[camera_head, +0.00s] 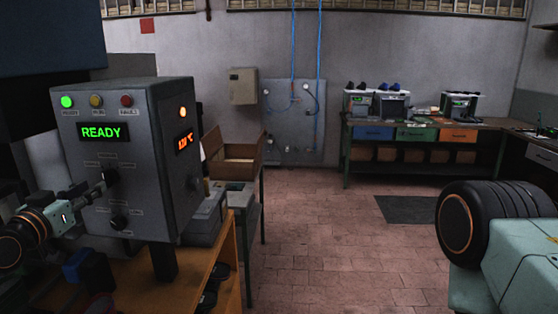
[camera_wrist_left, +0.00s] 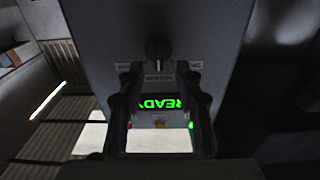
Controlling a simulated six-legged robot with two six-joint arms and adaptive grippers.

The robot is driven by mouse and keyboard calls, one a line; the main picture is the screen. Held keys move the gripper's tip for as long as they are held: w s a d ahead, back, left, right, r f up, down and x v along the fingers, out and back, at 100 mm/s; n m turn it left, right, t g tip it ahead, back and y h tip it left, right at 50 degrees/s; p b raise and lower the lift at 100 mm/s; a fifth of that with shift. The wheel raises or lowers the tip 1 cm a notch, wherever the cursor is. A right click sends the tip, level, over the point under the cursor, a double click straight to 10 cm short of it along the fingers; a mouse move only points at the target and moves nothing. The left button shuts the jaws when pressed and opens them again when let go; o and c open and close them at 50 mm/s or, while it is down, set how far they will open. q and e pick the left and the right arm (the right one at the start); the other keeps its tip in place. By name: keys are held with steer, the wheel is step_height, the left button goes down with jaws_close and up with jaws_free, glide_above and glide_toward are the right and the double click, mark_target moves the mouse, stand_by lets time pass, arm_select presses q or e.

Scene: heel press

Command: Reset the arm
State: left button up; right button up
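A grey control box (camera_head: 130,150) stands at the left in the head view. Its front has a lit green READY display (camera_head: 101,132), which shows upside down in the wrist view (camera_wrist_left: 160,103). A dark upper knob (camera_head: 111,176) sits below the display, with a lower knob (camera_head: 119,222) under it. My left gripper (camera_head: 101,190) is close to the upper knob. In the wrist view its two fingers (camera_wrist_left: 160,72) are apart with nothing between them, and the knob (camera_wrist_left: 157,50) lies just past the tips. I cannot tell whether they touch the panel. My right gripper is out of view.
The control box stands on a wooden bench (camera_head: 215,285) with blue and dark items on it. An open cardboard box (camera_head: 232,158) is behind. A workbench (camera_head: 425,130) with coloured drawers lines the back wall. The tiled floor (camera_head: 325,235) in the middle is clear.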

arm_select(q)
steer(key=w+n, duration=0.2)
steer(key=w, duration=0.3)
steer(key=s, duration=0.4)
steer(key=shift+s+r, duration=0.1)
steer(key=shift+s, duration=0.3)
steer(key=s+d+f+g, duration=0.2)
steer(key=s+d+f, duration=0.1)
steer(key=f, duration=0.3)
steer(key=s+d+f+g+h, duration=0.1)
steer(key=s+d+f+g, duration=0.1)
steer(key=f, duration=0.4)
steer(key=s+d+f+g, duration=0.2)
steer(key=s+d+f, duration=0.2)
steer(key=d+f, duration=0.1)
steer(key=shift+s+d+f+h+b, duration=0.3)
steer(key=shift+d+f+h+b, duration=0.1)
steer(key=shift+f, duration=0.15)
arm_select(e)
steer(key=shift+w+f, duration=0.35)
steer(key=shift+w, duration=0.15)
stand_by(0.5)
